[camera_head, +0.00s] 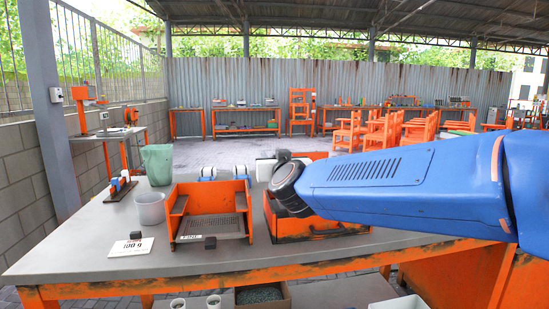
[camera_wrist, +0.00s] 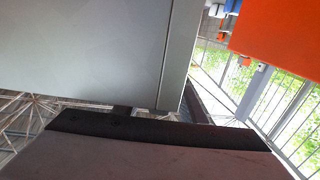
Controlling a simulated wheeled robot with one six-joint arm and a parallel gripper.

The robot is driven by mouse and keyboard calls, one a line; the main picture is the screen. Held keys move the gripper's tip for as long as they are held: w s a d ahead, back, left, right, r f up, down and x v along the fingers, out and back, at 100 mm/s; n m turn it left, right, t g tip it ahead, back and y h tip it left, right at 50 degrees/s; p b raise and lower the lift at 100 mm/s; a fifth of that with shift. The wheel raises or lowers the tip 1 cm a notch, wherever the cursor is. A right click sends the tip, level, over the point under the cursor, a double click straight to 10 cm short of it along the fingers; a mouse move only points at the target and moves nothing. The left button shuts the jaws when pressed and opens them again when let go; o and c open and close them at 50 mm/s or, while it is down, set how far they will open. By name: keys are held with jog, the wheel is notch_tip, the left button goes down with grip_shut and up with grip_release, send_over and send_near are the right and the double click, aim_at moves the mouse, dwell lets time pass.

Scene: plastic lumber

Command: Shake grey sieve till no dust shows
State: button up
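A grey perforated panel (camera_head: 212,224) lies in the open-fronted orange box (camera_head: 174,228) marked "FINE" on the grey table; it may be the sieve, but I cannot be sure. No dust is discernible on it at this size. My blue arm reaches in from the right, with its dark wrist joint over a second orange tray (camera_head: 318,229). My gripper's fingertips are hidden behind the arm in the head view. The wrist view is filled by a large grey surface (camera_wrist: 80,45) and a dark bar close to the lens; I cannot tell whether anything is gripped.
Small dark blocks lie by the box front. A box of grey granules (camera_head: 259,294) sits below the front edge. The left table front is clear.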

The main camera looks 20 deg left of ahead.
jog(key=shift+c, duration=0.5)
grip_shut()
jog(key=shift+w+d, duration=0.55)
jog(key=shift+d, duration=0.4)
jog(key=shift+w+d, duration=0.55)
jog(key=shift+d, duration=0.35)
jog(key=shift+o, duration=0.5)
grip_release()
jog(key=v, duration=1.7)
jog(key=shift+s, duration=0.2)
